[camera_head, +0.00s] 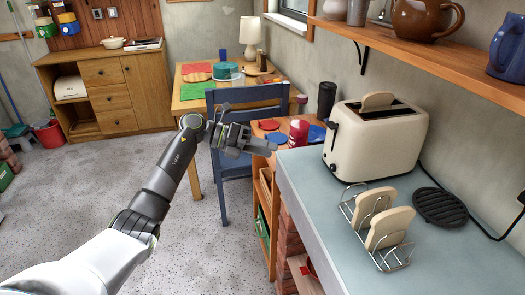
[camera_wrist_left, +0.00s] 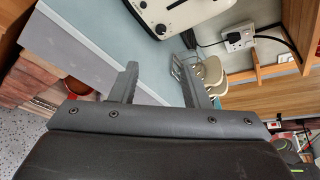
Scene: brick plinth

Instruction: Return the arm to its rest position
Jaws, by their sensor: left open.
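My left arm reaches in from the lower left in the head view. Its gripper (camera_head: 250,143) hangs in the air near the left end of the grey counter, left of the toaster. In the left wrist view the two fingers of the gripper (camera_wrist_left: 160,90) are apart with nothing between them but the counter behind. My right gripper is not in either view.
A cream toaster (camera_head: 375,140) with bread in its slot stands on the counter (camera_head: 315,190). A wire rack (camera_head: 392,258) with two bread slices and a black trivet (camera_head: 440,206) are nearby. A blue chair (camera_head: 222,170) stands behind the gripper.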

